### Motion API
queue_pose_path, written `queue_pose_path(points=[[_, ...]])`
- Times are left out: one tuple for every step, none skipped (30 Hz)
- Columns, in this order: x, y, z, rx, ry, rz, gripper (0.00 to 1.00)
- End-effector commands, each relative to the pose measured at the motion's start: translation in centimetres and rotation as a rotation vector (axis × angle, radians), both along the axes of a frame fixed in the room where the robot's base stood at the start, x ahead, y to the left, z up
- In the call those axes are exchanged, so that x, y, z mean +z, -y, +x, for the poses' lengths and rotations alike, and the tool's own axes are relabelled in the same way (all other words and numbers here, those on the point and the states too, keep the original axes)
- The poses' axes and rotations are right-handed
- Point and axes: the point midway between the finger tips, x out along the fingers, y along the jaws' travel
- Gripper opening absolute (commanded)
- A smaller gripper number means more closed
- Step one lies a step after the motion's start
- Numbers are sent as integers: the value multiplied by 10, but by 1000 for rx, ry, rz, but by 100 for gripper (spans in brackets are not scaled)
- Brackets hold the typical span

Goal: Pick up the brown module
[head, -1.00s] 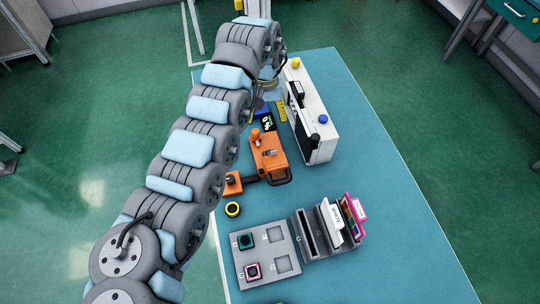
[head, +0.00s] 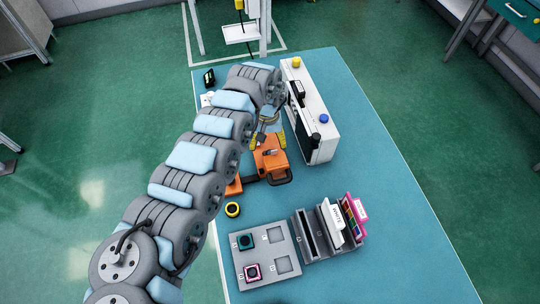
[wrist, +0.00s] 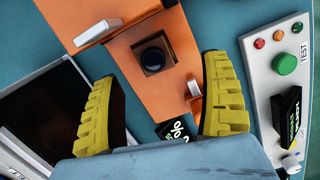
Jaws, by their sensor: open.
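In the wrist view, the brown module (wrist: 153,54) is a small dark brown square with a round black lens. It sits on an orange fixture (wrist: 183,30), which also shows in the head view (head: 271,162). My gripper (wrist: 160,70) is open and empty, its yellow ribbed fingers apart on either side of the module in the picture. I cannot tell how far above the fixture they are. In the head view my gripper (head: 268,141) is over the far end of the fixture, and my arm and gripper hide the module there.
A white box (head: 322,135) with yellow and blue buttons stands close right of my gripper. A grey tray (head: 262,259) holds a teal module (head: 245,241) and a pink module (head: 252,271). The table's right side is clear.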

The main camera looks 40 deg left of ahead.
Motion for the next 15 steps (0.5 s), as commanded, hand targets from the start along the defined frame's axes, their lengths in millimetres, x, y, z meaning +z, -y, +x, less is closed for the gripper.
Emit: queue_pose_path(points=[[-5,2,0,-1,-1,-2,79],[-8,3,0,-1,-2,-2,79],[-13,5,-1,-1,-3,-2,79],[-17,7,-1,-1,-4,-3,79],[-21,8,-1,-1,-5,-4,79],[-27,10,0,-1,-3,-4,79],[-31,12,0,-1,-3,-4,79],[-35,12,0,-1,-2,-4,79],[-40,12,-1,0,-1,-3,79],[-43,12,-1,0,-1,-3,79],[-45,12,-1,1,-1,-2,79],[-47,12,-2,1,-1,-1,79],[-48,11,-2,1,-1,-1,79],[-49,11,-2,1,-1,-1,79],[-48,11,-2,1,-1,1,79]])
